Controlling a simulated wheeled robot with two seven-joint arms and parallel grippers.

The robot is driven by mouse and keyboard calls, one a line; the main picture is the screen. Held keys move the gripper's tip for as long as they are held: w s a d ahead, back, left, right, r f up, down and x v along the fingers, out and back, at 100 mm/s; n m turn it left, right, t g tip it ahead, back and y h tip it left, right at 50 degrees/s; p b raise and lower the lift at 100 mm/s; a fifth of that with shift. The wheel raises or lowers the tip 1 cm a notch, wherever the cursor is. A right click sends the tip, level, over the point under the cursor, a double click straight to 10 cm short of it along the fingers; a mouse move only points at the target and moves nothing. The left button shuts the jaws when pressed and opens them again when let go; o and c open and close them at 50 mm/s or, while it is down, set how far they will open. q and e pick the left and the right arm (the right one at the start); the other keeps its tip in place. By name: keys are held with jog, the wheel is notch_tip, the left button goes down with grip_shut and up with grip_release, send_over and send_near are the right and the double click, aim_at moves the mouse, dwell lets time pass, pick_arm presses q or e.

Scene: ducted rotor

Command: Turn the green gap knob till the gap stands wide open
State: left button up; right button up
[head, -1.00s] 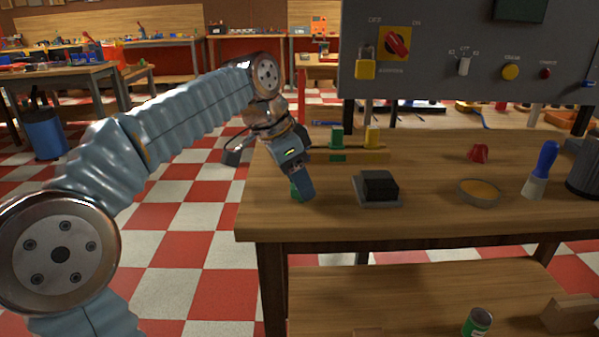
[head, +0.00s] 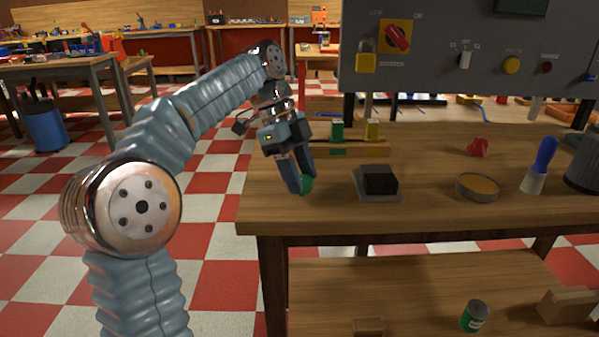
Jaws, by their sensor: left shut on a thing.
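The green knob (head: 307,185) shows as a small green patch at the tips of my left gripper (head: 300,184), near the left front of the wooden bench. The fingers point down and are shut on it, hiding most of it. What the knob is mounted on, and the gap itself, cannot be made out. My right gripper is not in view.
A black block on a grey base (head: 379,183) stands close right of the gripper. Behind is a wooden rack (head: 368,147) with green and yellow pieces. A grey control panel (head: 440,75) rises at the back. A round dish (head: 477,187) and blue-handled brush (head: 541,164) stand farther right.

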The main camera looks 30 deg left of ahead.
pick_arm(q)
jog(key=shift+m, duration=0.6)
jog(key=shift+m+g, duration=0.3)
jog(key=o, duration=1.1)
jog(key=shift+c, duration=0.2)
